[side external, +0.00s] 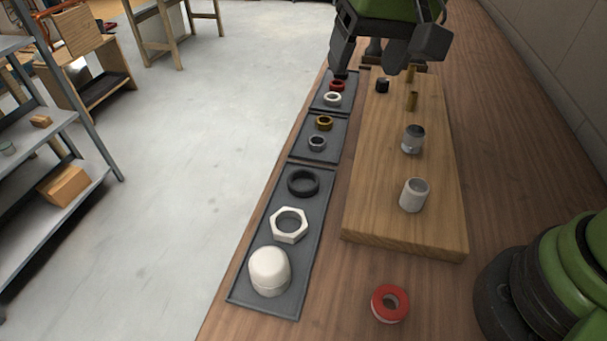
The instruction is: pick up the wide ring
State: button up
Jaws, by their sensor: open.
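A wide black ring (303,182) lies flat in the long dark tray (262,212), at its far end. It is the widest plain round ring in view. My gripper (367,72) is at the top of the picture, with its two dark fingers spread and nothing visible between them. It hangs above the far end of the wooden board and the small trays, well beyond the black ring. Nothing covers the black ring.
A white hex nut (289,224) and white cap (269,271) share the long tray. Smaller trays hold a yellow ring (323,122), grey ring (317,143), red ring (337,85) and white ring (332,97). Metal fittings (413,139) stand on the board (373,205). A red tape roll (390,303) lies nearby.

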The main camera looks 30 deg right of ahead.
jog(key=g+h, duration=0.1)
send_near(303, 186)
jog(key=shift+w+a+f+n+g, duration=0.1)
jog(key=shift+f+n+g, duration=0.1)
jog(key=shift+f, duration=0.15)
jog(key=shift+a+f+n+g, duration=0.1)
jog(key=shift+f+n, duration=0.1)
jog(key=shift+f, duration=0.15)
jog(key=f, duration=0.2)
jog(key=w+f, duration=0.1)
jog(key=f, duration=0.2)
jog(key=shift+w+d+f, duration=0.1)
jog(key=shift+d+f, duration=0.1)
jog(key=shift+f, duration=0.1)
jog(key=c, duration=0.5)
